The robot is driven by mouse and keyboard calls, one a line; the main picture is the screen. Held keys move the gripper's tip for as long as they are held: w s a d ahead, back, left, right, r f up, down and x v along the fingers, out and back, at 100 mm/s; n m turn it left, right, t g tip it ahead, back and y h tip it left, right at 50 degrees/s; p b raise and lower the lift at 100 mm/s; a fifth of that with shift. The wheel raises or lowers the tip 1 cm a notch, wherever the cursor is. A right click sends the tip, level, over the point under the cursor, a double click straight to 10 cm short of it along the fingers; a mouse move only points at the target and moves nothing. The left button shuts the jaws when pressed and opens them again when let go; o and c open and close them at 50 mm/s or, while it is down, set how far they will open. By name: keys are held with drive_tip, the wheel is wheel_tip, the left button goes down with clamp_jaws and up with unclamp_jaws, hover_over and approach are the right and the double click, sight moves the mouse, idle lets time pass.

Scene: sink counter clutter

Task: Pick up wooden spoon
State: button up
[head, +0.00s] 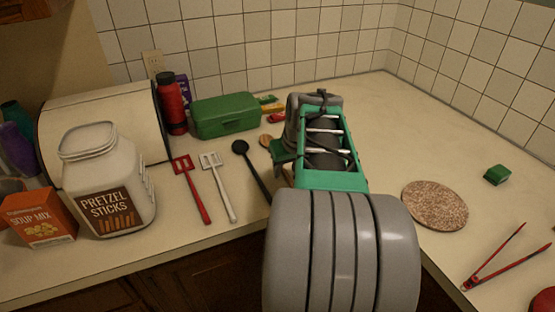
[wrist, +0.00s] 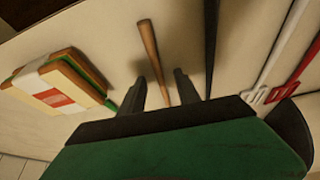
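The wooden spoon (head: 265,140) lies on the counter, partly hidden by my gripper in the head view. In the wrist view its brown handle (wrist: 149,45) runs down between the two dark fingers of my gripper (wrist: 160,82). The fingers are apart, with a gap on either side of the handle, and do not appear to touch it. The spoon's lower part is hidden behind the gripper body. In the head view the fingertips are hidden behind my arm.
A black spoon (head: 252,165) lies close beside the wooden spoon; its handle (wrist: 211,40) passes right of my fingers. White (head: 220,185) and red (head: 192,190) slotted turners lie farther left. A green box (head: 226,116) stands behind. A round cork mat (head: 435,205) lies right.

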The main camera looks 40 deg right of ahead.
drive_tip(key=shift+c, duration=0.3)
clamp_jaws()
idle(0.4)
